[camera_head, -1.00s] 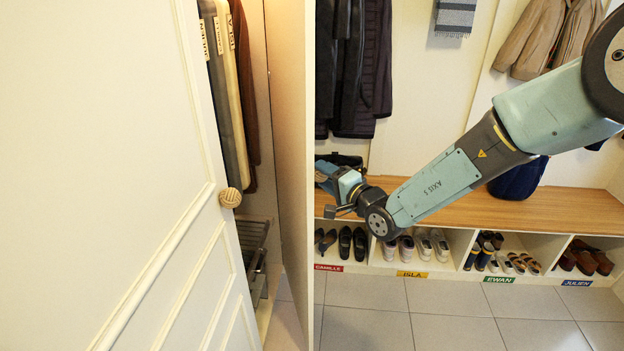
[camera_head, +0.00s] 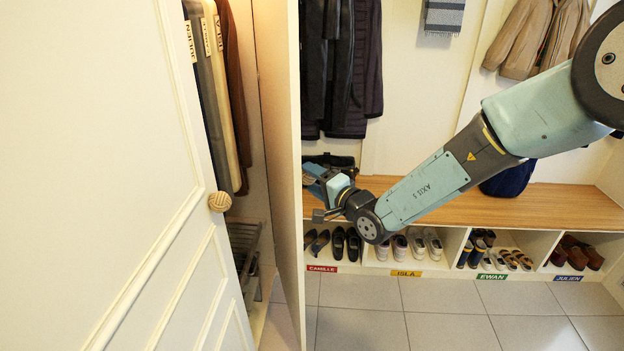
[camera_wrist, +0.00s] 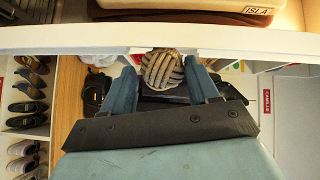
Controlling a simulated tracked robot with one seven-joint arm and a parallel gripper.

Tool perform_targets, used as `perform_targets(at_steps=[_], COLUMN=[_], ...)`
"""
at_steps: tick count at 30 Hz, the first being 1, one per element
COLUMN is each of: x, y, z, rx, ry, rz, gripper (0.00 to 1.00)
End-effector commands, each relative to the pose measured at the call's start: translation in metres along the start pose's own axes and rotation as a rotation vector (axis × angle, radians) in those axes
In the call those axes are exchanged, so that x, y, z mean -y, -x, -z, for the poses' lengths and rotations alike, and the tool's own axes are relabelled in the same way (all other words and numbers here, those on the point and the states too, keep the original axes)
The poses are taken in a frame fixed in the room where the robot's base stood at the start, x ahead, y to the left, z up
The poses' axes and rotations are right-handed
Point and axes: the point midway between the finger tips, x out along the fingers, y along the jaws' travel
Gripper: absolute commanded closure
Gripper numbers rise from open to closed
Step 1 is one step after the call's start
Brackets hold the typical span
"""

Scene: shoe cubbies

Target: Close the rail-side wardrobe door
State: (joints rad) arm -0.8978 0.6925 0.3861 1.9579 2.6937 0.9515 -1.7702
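Two white wardrobe doors stand open. The left door (camera_head: 110,190), with a woven round knob (camera_head: 219,201), fills the left of the head view. The right door (camera_head: 280,150) shows almost edge-on. Its edge (camera_wrist: 60,40) crosses the top of the wrist view. I cannot tell from labels which door is rail-side. My gripper (camera_wrist: 163,72) is at the right door's outer side, its fingers close against both sides of a woven knob (camera_wrist: 162,62). In the head view my gripper (camera_head: 322,200) is partly hidden by that door, and its knob is hidden.
Garment bags (camera_head: 215,90) hang inside the wardrobe above a slatted rack (camera_head: 245,250). A wooden bench (camera_head: 500,205) with labelled shoe cubbies (camera_head: 450,250) runs along the back wall. Coats (camera_head: 342,70) hang above it. The tiled floor (camera_head: 420,325) in front is clear.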

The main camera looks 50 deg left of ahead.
Motion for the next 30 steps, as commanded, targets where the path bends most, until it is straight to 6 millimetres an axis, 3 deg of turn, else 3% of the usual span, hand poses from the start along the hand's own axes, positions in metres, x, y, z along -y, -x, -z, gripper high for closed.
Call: perform_targets(at_steps=[7, 21, 30], x=[0.001, -0.001, -0.001], y=[0.014, 0.103, 0.134], z=[0.001, 0.000, 0.000], rx=[-0.001, 0.000, 0.001], ry=[0.001, 0.001, -0.001], rz=[0.001, -0.002, 0.000], gripper=[0.40, 0.40, 0.40])
